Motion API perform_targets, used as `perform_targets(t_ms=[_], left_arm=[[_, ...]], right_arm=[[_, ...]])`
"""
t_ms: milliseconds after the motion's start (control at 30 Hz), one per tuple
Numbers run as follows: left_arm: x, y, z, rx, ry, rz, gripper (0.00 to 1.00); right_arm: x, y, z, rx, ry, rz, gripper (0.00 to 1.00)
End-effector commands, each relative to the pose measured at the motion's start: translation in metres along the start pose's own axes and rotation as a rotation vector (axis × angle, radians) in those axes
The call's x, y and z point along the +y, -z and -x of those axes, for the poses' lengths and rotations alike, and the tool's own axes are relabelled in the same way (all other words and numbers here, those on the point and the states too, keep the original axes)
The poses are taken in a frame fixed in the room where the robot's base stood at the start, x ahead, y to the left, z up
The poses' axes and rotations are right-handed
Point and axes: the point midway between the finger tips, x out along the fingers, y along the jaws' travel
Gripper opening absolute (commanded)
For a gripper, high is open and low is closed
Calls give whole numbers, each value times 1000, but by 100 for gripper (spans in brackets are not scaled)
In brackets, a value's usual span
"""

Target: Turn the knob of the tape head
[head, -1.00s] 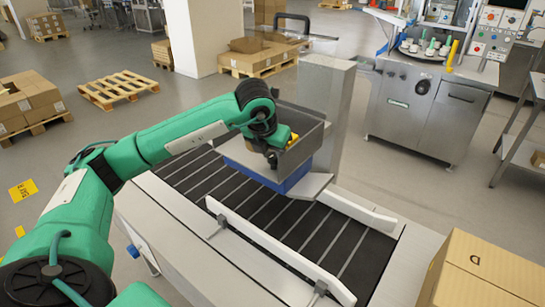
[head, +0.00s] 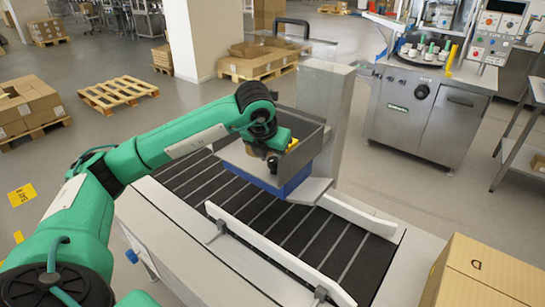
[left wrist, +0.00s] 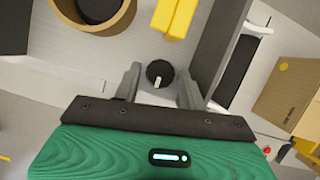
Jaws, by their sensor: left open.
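The tape head (head: 305,152), a grey box with a blue lower part, stands over the conveyor on a grey column. Its knob (left wrist: 160,73) is round and black with a white mark, on a pale plate in the left wrist view. My left gripper (left wrist: 160,78) is open, with one finger on each side of the knob and visible gaps between. In the head view my left gripper (head: 273,162) is at the tape head, mostly hidden by my wrist, and the knob cannot be made out. My right gripper is not in view.
A tape roll (left wrist: 93,12) and a yellow part (left wrist: 180,15) lie beyond the fingertips. A dark side wall (left wrist: 222,45) rises close to the right finger. Below the head runs the black conveyor belt (head: 300,232) with white guide rails. A cardboard box (head: 485,275) is at the lower right.

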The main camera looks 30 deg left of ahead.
Motion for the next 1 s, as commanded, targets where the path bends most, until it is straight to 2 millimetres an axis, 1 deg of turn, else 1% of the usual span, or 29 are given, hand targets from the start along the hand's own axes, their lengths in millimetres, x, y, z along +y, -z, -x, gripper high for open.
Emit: perform_targets(t_ms=[67, 167, 367, 400, 500, 600, 700, 800, 1000], left_arm=[[0, 0, 9, -4, 1, 0, 41], [0, 0, 28, -7, 1, 1, 41], [0, 0, 76, -7, 2, 0, 41], [0, 0, 85, -7, 1, 0, 41], [0, 0, 104, -7, 2, 0, 41], [0, -1, 118, -5, 1, 0, 41], [0, 0, 127, -3, 1, 0, 41], [0, 0, 132, -3, 1, 1, 41], [0, 0, 134, -1, 0, 1, 41]], right_arm=[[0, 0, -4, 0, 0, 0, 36], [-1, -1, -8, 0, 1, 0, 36], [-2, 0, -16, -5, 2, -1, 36], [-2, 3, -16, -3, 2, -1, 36], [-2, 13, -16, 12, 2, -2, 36], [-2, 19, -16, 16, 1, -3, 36], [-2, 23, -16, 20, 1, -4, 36], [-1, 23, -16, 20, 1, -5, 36], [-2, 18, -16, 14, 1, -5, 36]])
